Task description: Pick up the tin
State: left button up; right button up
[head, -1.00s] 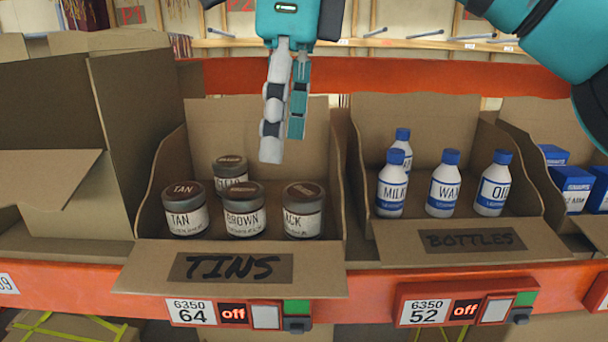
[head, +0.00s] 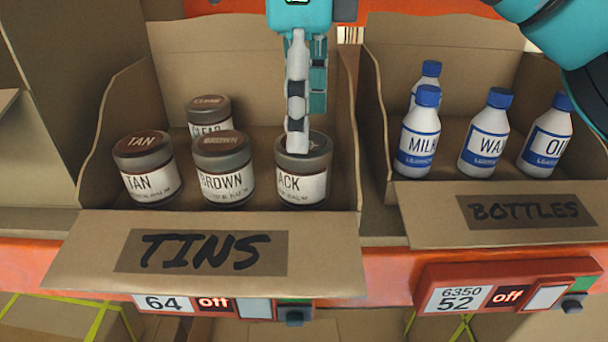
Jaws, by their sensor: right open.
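Several dark tins with brown lids and white labels stand upright in the cardboard box marked TINS (head: 205,260). The TAN tin (head: 147,168) is at the left, the BROWN tin (head: 223,168) in the middle, the CLEAR tin (head: 208,115) behind it, and the tin reading "ACK" (head: 302,180) at the right. My right gripper (head: 300,148) points down at the lid of the "ACK" tin, its fingers covering part of that lid. It is open, with nothing seen between its fingers. I cannot tell whether the fingertips touch the tin. My left gripper is not in view.
A box marked BOTTLES (head: 525,210) stands to the right, holding several white bottles with blue caps, such as the WA bottle (head: 487,135). Cardboard side walls rise close to the right of the "ACK" tin. An orange shelf edge (head: 390,285) runs below.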

aim_at(304, 163)
jog(key=shift+s+f, duration=0.1)
jog(key=shift+f, duration=0.75)
notch_tip(304, 163, down, 4)
jog(key=shift+s+r+p, duration=0.1)
jog(key=shift+r+p, duration=0.15)
jog(key=shift+p, duration=0.65)
jog(key=shift+d+f, duration=0.1)
jog(key=shift+f, duration=0.55)
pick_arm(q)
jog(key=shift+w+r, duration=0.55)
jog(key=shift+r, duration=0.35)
pick_arm(e)
jog(key=shift+r, duration=0.1)
jog(key=c, duration=1.1)
